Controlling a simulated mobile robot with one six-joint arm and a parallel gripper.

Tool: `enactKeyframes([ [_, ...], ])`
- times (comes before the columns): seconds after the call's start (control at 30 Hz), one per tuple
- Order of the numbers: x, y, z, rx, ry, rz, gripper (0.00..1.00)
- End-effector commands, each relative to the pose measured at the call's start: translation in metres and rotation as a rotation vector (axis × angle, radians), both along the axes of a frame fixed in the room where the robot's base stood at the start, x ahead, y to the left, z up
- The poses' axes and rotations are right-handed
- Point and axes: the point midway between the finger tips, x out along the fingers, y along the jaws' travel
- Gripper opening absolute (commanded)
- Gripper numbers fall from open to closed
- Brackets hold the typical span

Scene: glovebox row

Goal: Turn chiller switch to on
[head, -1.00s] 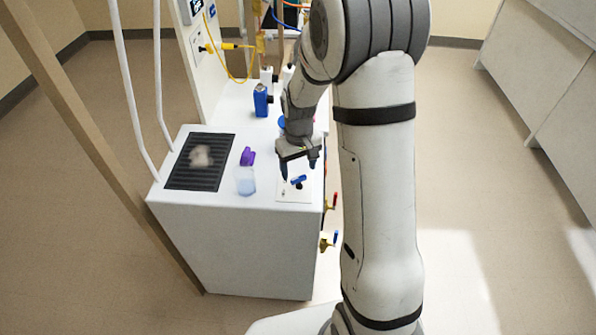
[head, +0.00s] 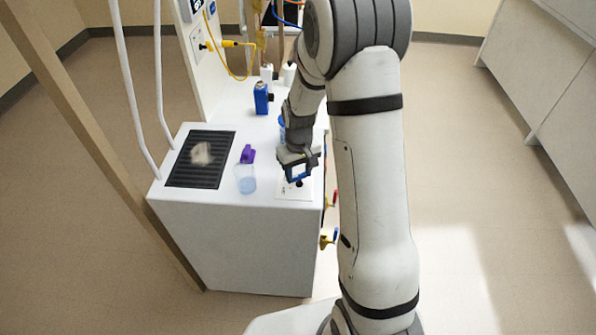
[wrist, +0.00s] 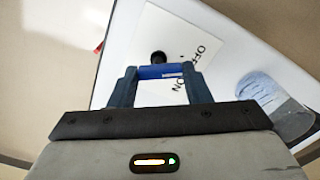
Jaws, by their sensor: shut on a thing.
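The chiller switch is a blue handle (wrist: 160,71) on a white plate (wrist: 180,40) marked OFF and ON, seen in the wrist view. My gripper (wrist: 160,73) is shut on the blue handle, one finger at each end of it. A dark round knob or hole sits on the plate just beyond the handle. In the head view the plate (head: 290,191) lies at the right front of the white cabinet top, and my gripper (head: 298,176) is down over it. Much of the handle is hidden there by my gripper.
A clear bluish beaker (head: 245,180) stands left of the plate, with a purple item (head: 247,154) behind it. A dark grille (head: 190,178) is further left. Red and yellow valves (head: 326,238) stick out on the cabinet's right side.

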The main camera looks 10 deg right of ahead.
Motion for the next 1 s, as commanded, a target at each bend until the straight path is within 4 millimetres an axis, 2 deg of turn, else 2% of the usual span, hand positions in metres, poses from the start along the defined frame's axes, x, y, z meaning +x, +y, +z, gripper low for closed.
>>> enactKeyframes([
  [0.13, 0.0000, 0.0041, 0.0002, 0.000, 0.000, 0.001, 0.21],
  [0.43, 0.0005, 0.0000, -0.0009, 0.000, -0.002, -0.053, 0.21],
  [1.0, 0.0010, -0.0004, -0.0013, 0.000, -0.001, -0.414, 0.21],
])
